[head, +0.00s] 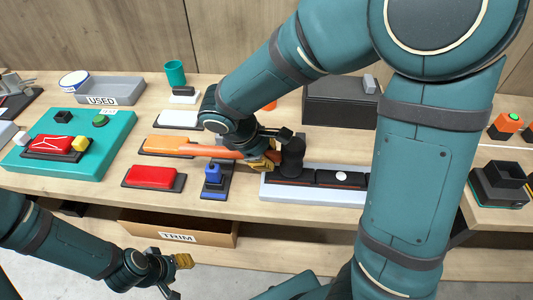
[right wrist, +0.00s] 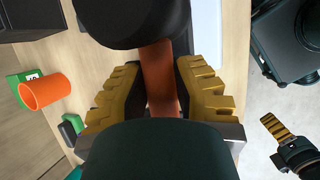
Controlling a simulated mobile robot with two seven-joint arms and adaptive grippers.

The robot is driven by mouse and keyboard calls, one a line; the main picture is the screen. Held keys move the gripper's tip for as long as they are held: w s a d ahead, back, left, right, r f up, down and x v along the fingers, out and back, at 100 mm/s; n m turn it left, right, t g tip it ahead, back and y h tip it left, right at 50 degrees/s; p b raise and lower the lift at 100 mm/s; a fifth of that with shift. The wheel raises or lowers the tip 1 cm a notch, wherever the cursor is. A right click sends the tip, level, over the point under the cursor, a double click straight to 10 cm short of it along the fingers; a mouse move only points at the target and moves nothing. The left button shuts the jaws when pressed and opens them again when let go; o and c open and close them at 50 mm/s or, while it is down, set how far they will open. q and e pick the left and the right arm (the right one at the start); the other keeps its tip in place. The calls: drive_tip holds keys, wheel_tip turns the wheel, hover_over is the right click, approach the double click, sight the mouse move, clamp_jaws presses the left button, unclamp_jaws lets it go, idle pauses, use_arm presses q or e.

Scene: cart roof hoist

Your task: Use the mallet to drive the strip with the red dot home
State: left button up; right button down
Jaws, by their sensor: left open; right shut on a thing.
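My right gripper (head: 262,160) is shut on the orange handle of the mallet (head: 291,160), close below its black head. The right wrist view shows the handle (right wrist: 160,85) between the yellow fingers. The mallet head is above the left end of a light tray (head: 310,197); I cannot tell whether it touches. Black strips with thin red lines lie in the tray. The right strip (head: 341,181) bears a white dot. No red dot shows; the mallet and my right arm hide parts of the strips. My left gripper (head: 174,278) is open and empty, low before the table.
A blue block (head: 213,174) on a dark base stands left of the tray, with a red block (head: 152,177) beyond it. A teal board (head: 70,160) is at left. A TRIM drawer (head: 178,230) is below the table edge. A dark box (head: 340,103) stands behind.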

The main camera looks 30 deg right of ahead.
drive_tip(key=shift+f+b, duration=0.6)
drive_tip(key=shift+f, duration=0.3)
drive_tip(key=shift+r, duration=0.1)
wheel_tip(320, 180, up, 7)
drive_tip(key=p, duration=0.6)
